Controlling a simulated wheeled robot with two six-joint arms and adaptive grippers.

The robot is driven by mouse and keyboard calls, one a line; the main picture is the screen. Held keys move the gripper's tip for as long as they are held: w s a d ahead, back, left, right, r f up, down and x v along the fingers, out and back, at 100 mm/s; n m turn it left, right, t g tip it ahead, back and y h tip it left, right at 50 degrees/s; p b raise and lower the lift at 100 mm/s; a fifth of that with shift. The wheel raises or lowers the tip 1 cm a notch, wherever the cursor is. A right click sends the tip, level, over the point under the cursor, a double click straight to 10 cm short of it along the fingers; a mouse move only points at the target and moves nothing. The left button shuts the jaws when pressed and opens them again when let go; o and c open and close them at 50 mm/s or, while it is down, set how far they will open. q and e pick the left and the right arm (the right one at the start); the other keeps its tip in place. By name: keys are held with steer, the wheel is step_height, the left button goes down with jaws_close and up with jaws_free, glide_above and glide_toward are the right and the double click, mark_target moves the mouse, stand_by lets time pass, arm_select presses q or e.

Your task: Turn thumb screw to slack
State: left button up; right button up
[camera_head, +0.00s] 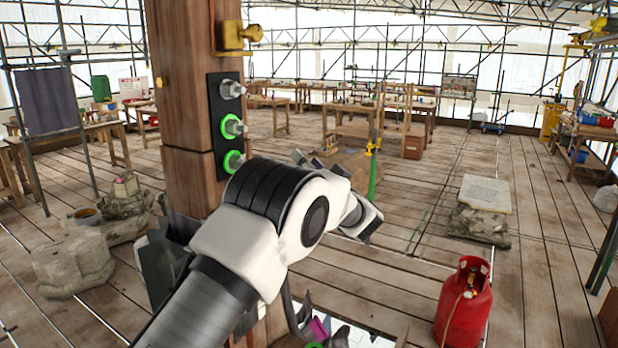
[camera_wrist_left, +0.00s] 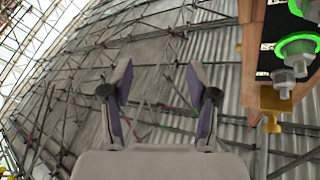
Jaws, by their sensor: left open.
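A brass bracket with a round thumb screw (camera_head: 237,36) is fixed high on the wooden post (camera_head: 185,70). A brass piece (camera_wrist_left: 275,103), likely the same fitting, shows at the right of the left wrist view, beside the post's edge. My left gripper (camera_wrist_left: 159,80) is open there, with nothing between its fingers and the brass piece apart from it, to the right. In the head view my left arm crosses in front of the post; its gripper (camera_head: 315,158) is partly hidden behind the wrist and lies below and right of the thumb screw.
A black plate (camera_head: 214,110) on the post carries grey knobs, two of them with green rings; ringed knobs (camera_wrist_left: 297,50) also show in the wrist view. A red gas bottle (camera_head: 464,305) stands at lower right. A stone block (camera_head: 485,195) and workbenches stand farther off.

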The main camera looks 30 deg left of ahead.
arm_select(q)
steer(key=f, duration=0.2)
steer(key=f+m+t+h, duration=0.1)
steer(key=shift+w+f, duration=0.25)
steer(key=shift+f, duration=0.1)
